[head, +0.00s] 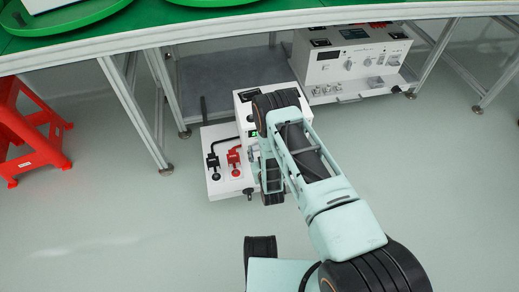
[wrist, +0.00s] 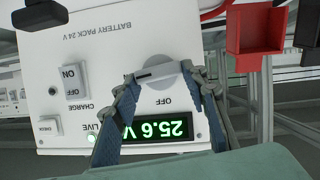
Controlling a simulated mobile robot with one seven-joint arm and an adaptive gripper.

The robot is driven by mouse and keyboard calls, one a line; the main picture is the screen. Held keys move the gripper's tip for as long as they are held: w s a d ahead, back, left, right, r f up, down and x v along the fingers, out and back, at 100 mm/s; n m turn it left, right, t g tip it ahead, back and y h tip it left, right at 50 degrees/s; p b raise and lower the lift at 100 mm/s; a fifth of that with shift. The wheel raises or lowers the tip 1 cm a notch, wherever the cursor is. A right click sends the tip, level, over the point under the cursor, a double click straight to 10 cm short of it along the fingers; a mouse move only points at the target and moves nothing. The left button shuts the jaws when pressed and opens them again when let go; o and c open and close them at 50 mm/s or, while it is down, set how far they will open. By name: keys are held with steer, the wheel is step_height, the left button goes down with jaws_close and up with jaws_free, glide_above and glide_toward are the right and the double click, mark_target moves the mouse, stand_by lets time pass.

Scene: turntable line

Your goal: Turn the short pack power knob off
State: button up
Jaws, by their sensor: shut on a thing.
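The battery pack (wrist: 100,40) is a white box marked "BATTERY PACK 24 V", upside down in the wrist view. Its round grey power knob (wrist: 168,73) carries a dark pointer line that lies almost level, pointing left. The word OFF is printed below the knob in this view. A green display (wrist: 150,135) is lit and reads 25.6 V, with a LIVE lamp beside it. My gripper (wrist: 165,82) has a blue finger on each side of the knob and is shut on it. In the head view the pack (head: 243,104) is largely hidden behind my arm.
A CHARGE rocker switch (wrist: 74,83) and a CHECK button (wrist: 47,125) sit on the same panel. Black (head: 213,162) and red (head: 234,160) clamps lie on the white base. Another white unit (head: 350,65) stands behind right. A red stool (head: 30,135) stands left; the front floor is clear.

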steer(key=n+h, duration=0.1)
steer(key=n+t, duration=0.1)
steer(key=n, duration=0.1)
steer(key=shift+a+f+h, duration=0.1)
steer(key=shift+a+h, duration=0.25)
steer(key=shift+h, duration=0.05)
steer(key=n+h, duration=0.1)
steer(key=n+t, duration=0.1)
steer(key=n, duration=0.1)
steer(key=shift+s+a+f+h, duration=0.15)
steer(key=shift+a+f+h, duration=0.05)
steer(key=shift+h, duration=0.2)
steer(key=n+t, duration=0.1)
steer(key=n, duration=0.2)
steer(key=shift+f+h, duration=0.2)
steer(key=shift+h, duration=0.2)
steer(key=shift+f+n+t, duration=0.2)
steer(key=shift+n+t, duration=0.7)
steer(key=shift+n, duration=0.8)
steer(key=o, duration=1.2)
steer(key=shift+c, duration=0.2)
